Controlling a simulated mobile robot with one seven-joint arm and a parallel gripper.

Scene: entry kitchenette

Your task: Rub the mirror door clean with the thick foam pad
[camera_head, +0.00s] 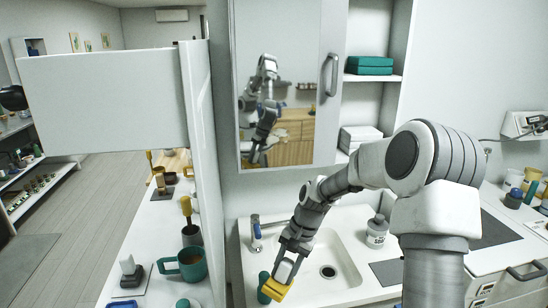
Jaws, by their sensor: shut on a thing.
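The mirror door (285,85) hangs on the wall cabinet above the sink, with a grey vertical handle (330,75) on its right side. It reflects my arm and some wooden drawers. My gripper (285,274) is low at the left part of the sink, well below the mirror and apart from it. It is shut on a yellow block that looks like the thick foam pad (276,290). The fingertips are partly hidden by the gripper body. A teal cylinder (263,284) stands just left of the pad; I cannot tell whether they touch.
The sink (345,262) has a tap (256,232) at its back left and a grey-white bottle (376,232) at its right. A white partition (200,130) stands left of the mirror. Open shelves (372,78) are right of the mirror.

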